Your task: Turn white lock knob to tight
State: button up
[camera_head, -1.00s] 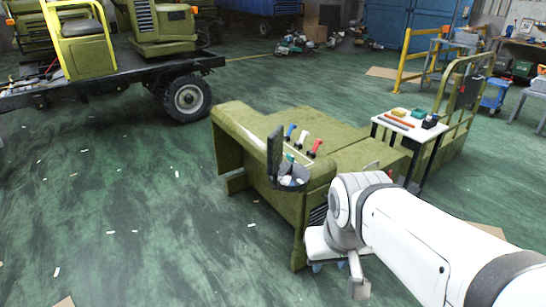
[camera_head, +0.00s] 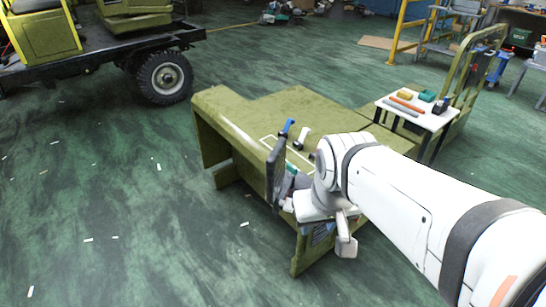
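A white-handled knob or lever (camera_head: 303,137) stands on top of the olive-green chassis body (camera_head: 245,125), just right of a blue-handled one (camera_head: 287,126). Its setting is too small to read. My arm covers the area right of the white handle.
A small white table (camera_head: 417,116) with coloured blocks and bars stands right of the body. A truck frame with a black wheel (camera_head: 164,78) is at the upper left. Yellow railings (camera_head: 403,30) stand at the back right. Green floor is free at left.

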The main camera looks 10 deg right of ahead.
aim_at(287, 205)
jog(key=z, duration=0.25)
jog(key=k, duration=0.45)
jog(key=u, duration=2.05)
jog(key=k, duration=1.1)
jog(key=z, duration=0.85)
jog(key=i, duration=1)
jog(key=z, duration=0.05)
